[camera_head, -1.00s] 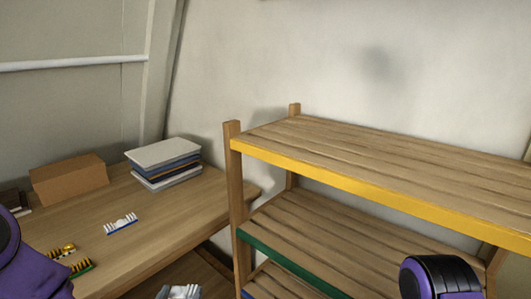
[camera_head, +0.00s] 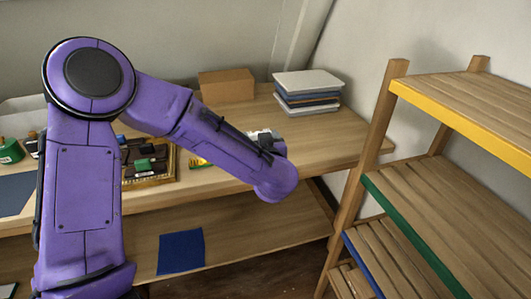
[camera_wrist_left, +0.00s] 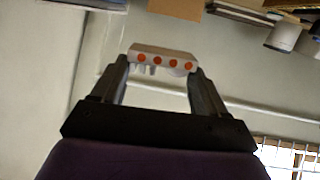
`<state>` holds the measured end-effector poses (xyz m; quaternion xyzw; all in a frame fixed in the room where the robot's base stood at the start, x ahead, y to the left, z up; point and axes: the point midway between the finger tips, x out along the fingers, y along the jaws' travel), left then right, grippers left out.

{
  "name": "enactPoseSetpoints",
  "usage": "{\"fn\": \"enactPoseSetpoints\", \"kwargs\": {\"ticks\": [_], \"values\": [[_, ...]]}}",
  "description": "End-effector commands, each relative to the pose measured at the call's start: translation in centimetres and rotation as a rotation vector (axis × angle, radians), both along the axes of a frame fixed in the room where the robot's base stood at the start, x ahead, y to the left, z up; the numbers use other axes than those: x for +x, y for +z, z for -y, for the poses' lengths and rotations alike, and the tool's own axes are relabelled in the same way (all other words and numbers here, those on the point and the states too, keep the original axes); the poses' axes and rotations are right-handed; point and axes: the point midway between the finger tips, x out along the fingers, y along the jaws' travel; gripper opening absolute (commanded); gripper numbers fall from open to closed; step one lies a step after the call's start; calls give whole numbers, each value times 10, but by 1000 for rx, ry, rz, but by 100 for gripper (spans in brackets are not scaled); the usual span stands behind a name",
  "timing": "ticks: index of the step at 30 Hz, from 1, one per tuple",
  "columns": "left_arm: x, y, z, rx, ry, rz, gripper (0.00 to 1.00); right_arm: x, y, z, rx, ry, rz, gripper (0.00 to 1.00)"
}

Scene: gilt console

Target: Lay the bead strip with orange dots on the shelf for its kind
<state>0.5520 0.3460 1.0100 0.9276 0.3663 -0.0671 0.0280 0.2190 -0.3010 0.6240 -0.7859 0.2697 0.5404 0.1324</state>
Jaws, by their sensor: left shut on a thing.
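The bead strip (camera_wrist_left: 162,60) is pale with a row of orange dots along its face. My left gripper (camera_wrist_left: 160,72) is shut on it in the left wrist view, a finger at each end. In the head view my purple left arm reaches over the table, and its wrist hides most of the gripper; I cannot make out the strip there. The wooden rack at the right has a top shelf edged yellow (camera_head: 468,125), one below edged green (camera_head: 410,228) and a lower one edged blue (camera_head: 362,262). My right gripper is not in view.
The wooden table (camera_head: 335,150) holds a cardboard box (camera_head: 226,86), a stack of books (camera_head: 308,92) and a tray with dark and green pieces (camera_head: 150,178). A blue sheet (camera_head: 181,252) lies on the board below. The visible shelf tops are bare.

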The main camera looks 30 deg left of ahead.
Motion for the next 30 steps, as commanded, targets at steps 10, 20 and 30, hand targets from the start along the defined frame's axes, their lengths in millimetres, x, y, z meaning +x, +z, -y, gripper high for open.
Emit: {"fn": "enactPoseSetpoints", "kwargs": {"ticks": [10,20,30], "values": [[-8,-13,-17,-3,114,-5,38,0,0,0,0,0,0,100],[41,-37,-35,-4,118,-8,38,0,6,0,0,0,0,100],[109,-94,-56,-2,115,-7,38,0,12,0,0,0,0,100]]}}
